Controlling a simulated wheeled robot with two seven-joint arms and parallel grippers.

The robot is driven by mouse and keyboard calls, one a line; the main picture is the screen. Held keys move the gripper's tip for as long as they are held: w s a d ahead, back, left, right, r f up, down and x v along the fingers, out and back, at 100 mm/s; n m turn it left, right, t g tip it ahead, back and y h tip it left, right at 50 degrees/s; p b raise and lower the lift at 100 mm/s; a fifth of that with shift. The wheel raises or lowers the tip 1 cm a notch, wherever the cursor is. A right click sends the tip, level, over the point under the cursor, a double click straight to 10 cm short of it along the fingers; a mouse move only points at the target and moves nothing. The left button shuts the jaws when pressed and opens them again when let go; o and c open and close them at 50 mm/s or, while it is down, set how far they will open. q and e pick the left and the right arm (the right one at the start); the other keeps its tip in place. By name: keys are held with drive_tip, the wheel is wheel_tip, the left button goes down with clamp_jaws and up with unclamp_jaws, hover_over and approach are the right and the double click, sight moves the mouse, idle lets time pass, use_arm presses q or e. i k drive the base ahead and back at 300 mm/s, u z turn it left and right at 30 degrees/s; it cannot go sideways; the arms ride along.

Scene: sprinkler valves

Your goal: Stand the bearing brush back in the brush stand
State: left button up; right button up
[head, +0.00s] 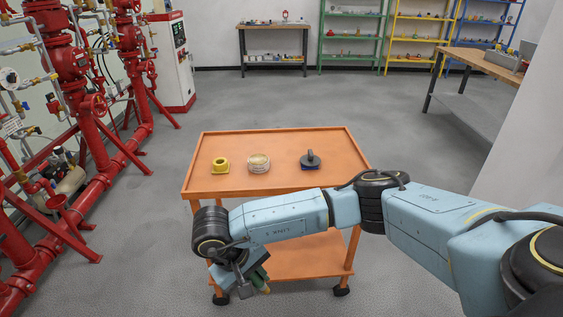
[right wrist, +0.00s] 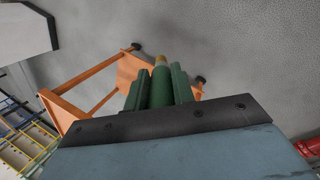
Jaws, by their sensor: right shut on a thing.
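My right gripper (head: 258,276) hangs low in front of the orange cart's left front side in the head view, pointing down. It is shut on the bearing brush, whose tan tip (head: 267,290) shows just past the fingers. In the right wrist view the brush (right wrist: 161,62) sticks out between the green fingers, its tan end pointing away; the gripper hides the rest. A yellow holder with a round opening (head: 220,165), which looks like the brush stand, is upright on the cart top at left. It is apart from the gripper. My left gripper is not in view.
The orange cart (head: 340,143) has a raised rim and a lower shelf. On its top are a clear round dish (head: 259,163) and a dark knobbed object (head: 311,160). Red valve pipes (head: 85,150) stand at left. The cart top's back is clear.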

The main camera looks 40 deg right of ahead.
sight(221, 168)
drive_tip(key=z, duration=0.15)
drive_tip(key=i, duration=0.9)
